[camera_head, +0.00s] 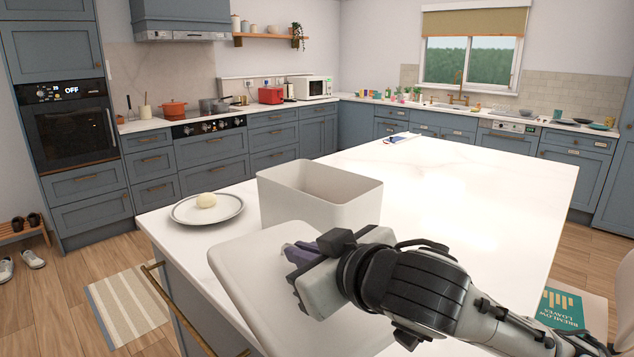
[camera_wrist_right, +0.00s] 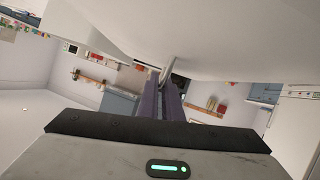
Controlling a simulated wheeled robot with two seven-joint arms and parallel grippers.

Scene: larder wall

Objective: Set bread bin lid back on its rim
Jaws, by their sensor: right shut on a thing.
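The bread bin (camera_head: 318,206) is a pale, open-topped box on the white island. Its rim is bare and its inside shows. The bread bin lid (camera_head: 250,270) is a pale, rounded flat panel in front of the bin, apart from the rim and overlapping the island's near edge in the picture. My right gripper (camera_head: 293,251) is shut on the lid, with its purple fingers over the lid's face. In the right wrist view, the fingers (camera_wrist_right: 162,100) close on a thin grey part, with the lid's broad pale surface (camera_wrist_right: 220,35) beyond. My left gripper is not in view.
A plate (camera_head: 185,211) with a round bun (camera_head: 206,200) stands just left of the bin. The island top (camera_head: 460,190) is clear to the right. A small book (camera_head: 402,137) lies at its far edge. A box (camera_head: 572,309) stands on the floor at right.

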